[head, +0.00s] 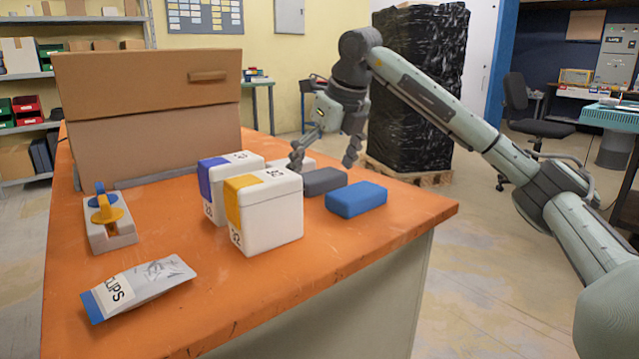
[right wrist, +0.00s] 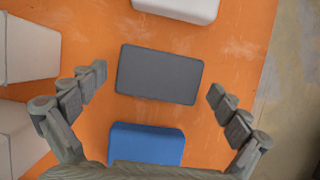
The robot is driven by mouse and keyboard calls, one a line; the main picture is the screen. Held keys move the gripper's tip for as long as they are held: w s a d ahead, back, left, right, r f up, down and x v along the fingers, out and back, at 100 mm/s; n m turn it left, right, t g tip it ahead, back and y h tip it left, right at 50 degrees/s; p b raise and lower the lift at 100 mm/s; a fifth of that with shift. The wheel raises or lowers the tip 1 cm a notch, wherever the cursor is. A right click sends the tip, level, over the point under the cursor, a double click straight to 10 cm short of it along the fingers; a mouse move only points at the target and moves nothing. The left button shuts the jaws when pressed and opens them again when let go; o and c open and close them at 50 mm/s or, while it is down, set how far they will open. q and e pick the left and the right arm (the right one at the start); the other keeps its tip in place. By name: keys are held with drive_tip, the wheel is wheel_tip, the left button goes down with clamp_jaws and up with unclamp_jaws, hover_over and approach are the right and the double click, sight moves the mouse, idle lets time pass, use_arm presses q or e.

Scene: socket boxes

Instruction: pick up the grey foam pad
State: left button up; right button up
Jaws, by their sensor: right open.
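The grey foam pad (head: 322,181) lies flat on the orange table, behind the blue pad and beside the white boxes in the head view. In the right wrist view the grey pad (right wrist: 159,74) is a dark rectangle in the upper middle. My right gripper (head: 324,160) is open and empty, just behind and above the pad in the head view. In the right wrist view its two fingers (right wrist: 158,84) are spread to the left and right of the pad, apart from it. My left gripper is not in view.
A blue pad (head: 356,199) lies close in front of the grey one. A white block (right wrist: 178,8) lies on its other side. Two white boxes (head: 264,211) (head: 222,199) stand left of it.

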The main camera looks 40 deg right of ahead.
drive_tip(key=shift+f, duration=0.25)
drive_tip(key=shift+c, duration=0.6)
drive_tip(key=c, duration=0.6)
